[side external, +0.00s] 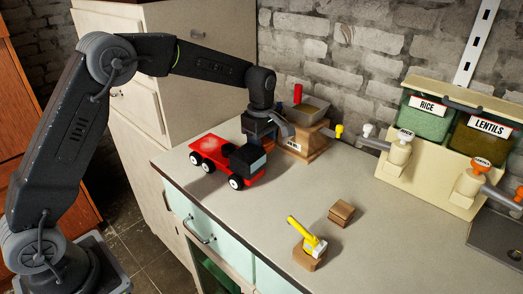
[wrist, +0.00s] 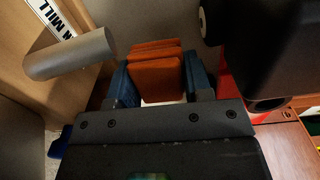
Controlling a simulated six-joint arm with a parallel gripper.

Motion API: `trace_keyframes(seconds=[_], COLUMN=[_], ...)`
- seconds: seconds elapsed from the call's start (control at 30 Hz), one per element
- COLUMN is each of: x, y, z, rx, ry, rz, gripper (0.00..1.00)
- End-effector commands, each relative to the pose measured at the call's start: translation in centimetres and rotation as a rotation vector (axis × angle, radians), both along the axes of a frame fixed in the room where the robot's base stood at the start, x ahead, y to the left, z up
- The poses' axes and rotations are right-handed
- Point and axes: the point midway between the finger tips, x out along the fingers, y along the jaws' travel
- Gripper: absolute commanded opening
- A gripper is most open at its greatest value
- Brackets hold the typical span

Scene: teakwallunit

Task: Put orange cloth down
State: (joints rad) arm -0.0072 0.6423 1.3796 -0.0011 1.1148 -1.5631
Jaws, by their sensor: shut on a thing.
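The orange cloth (wrist: 155,72) shows in the wrist view as a folded stack of thick layers. My gripper (wrist: 158,88) is shut on it, with a blue finger pad on each side. In the side external view my gripper (side external: 262,132) is low over the counter, behind the toy truck and just left of the wooden mill. Whether the cloth touches the counter cannot be told.
A red toy truck (side external: 215,156) with a black cab stands close in front of my gripper. The wooden mill (side external: 303,148) has a grey spout (wrist: 70,55) near the cloth. Wooden blocks (side external: 341,212), a yellow-handled item (side external: 308,238) and the rice and lentils dispenser (side external: 430,165) stand right.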

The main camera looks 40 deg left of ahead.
Motion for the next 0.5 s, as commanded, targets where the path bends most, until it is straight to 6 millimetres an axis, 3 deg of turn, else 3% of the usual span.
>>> trace_keyframes(seconds=[0.17,0.5], x=[-0.1,0.0], y=[0.0,0.0], z=[-2.6,-2.9], rx=[0.000,0.000], ry=[0.003,0.002], rz=[0.000,0.000], gripper=[0.24,0.24])
